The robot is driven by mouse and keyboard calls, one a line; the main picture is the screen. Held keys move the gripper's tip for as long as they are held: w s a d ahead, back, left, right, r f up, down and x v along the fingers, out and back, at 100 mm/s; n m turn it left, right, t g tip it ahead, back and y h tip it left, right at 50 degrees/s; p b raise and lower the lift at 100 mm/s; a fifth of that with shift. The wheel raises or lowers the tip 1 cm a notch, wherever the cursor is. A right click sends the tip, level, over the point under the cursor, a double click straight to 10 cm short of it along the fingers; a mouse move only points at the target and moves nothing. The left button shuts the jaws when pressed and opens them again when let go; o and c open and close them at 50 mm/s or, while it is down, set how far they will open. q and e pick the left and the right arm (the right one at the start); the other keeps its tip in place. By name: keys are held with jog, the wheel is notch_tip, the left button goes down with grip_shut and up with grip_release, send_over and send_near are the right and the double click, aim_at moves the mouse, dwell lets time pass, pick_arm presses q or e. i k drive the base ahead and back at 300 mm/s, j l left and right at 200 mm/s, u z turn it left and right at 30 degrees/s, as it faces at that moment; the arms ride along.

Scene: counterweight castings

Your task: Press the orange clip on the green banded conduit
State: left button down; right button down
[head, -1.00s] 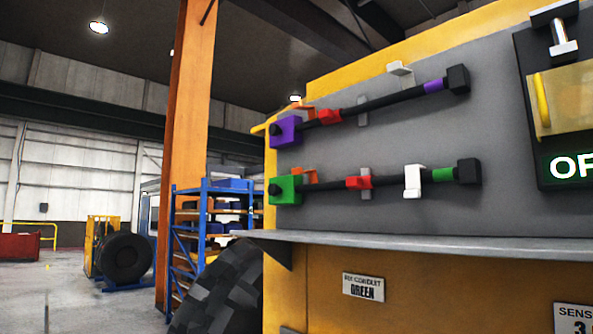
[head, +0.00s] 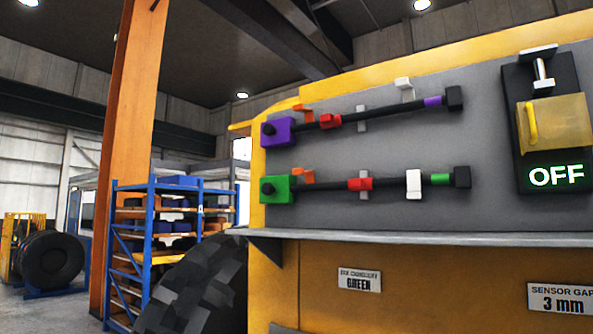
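In the head view the green banded conduit (head: 330,184) is the lower black rod on the grey panel. It runs from a green block (head: 277,189) at the left to a black end piece at the right, with a green band (head: 440,178) near that end. An orange clip (head: 303,175) sits at the right side of the green block and looks raised. A red clip (head: 360,184) and a white clip (head: 413,184) sit further right on this rod. Neither of my grippers is in view.
Above runs a purple banded conduit (head: 390,110) with its own orange clip (head: 303,114). A grey ledge (head: 400,237) juts out below the panel. A label (head: 359,280) reads GREEN. A switch box (head: 555,175) at right reads OFF. A large tyre (head: 200,288) stands at left.

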aim_at(303, 170)
jog(key=k+j+z, duration=0.15)
jog(key=j, duration=0.25)
jog(key=j+z, duration=0.1)
jog(key=j, duration=0.25)
jog(key=k+j+z, duration=0.15)
jog(key=j, duration=0.2)
jog(key=k+j+z, duration=0.1)
jog(key=j, duration=0.25)
jog(key=k, duration=1.1)
jog(key=i+u, duration=0.1)
jog(key=i, duration=1.2)
jog(key=u, duration=1)
